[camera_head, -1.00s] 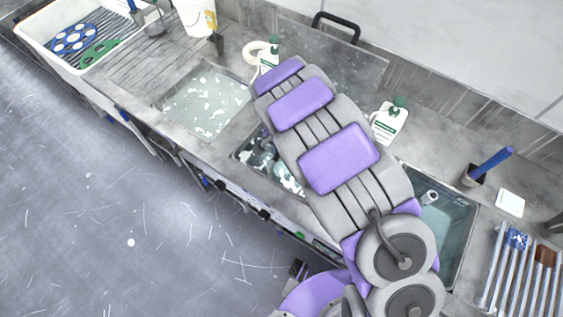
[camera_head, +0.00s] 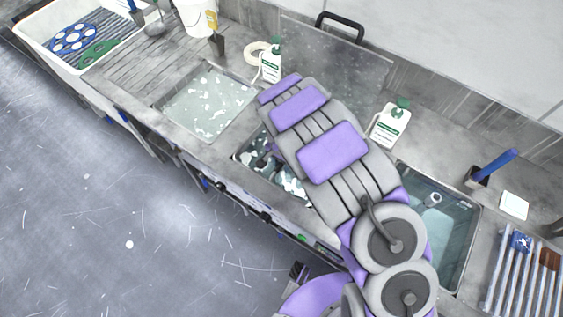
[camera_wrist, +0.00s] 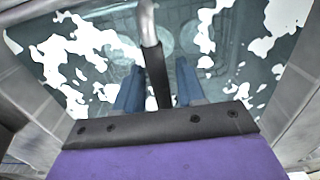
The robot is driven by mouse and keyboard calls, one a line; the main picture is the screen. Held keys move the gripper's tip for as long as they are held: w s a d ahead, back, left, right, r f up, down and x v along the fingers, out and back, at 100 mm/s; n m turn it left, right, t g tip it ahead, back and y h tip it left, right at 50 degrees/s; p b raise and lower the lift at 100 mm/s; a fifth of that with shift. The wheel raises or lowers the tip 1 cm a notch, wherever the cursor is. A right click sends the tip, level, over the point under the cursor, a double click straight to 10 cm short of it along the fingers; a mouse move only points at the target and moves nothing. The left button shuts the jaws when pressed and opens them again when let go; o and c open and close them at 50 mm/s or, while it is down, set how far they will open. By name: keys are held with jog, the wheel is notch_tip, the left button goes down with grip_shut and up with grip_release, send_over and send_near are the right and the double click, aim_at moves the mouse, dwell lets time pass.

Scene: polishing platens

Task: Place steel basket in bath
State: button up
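In the wrist view, my gripper (camera_wrist: 160,85) points down at water with white foam. Its two blue-grey fingers stand either side of the black grip of a metal handle (camera_wrist: 155,70) and appear closed on it. The handle's bare metal rod runs up to the top of that view. Pale round shapes show under the water, and the rest of the steel basket is hard to make out. In the head view, the middle bath (camera_head: 240,160) is partly covered by my arm, with dark parts and foam in it. My gripper is hidden there.
A foamy left basin (camera_head: 207,100) and a clear-water right basin (camera_head: 440,225) flank the middle one. Two white bottles (camera_head: 271,62) (camera_head: 391,122) stand behind. A white tub (camera_head: 70,50) is at far left, a metal rack (camera_head: 525,275) at far right. The ribbed drainboard (camera_head: 130,55) is mostly clear.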

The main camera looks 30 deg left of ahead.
jog(key=shift+o, duration=0.7)
jog(key=shift+d, duration=0.2)
jog(key=shift+d+r, duration=0.2)
jog(key=shift+d, duration=0.1)
jog(key=shift+a+r, duration=0.25)
jog(key=shift+r, duration=0.1)
notch_tip(320, 180, up, 11)
jog(key=p, duration=0.2)
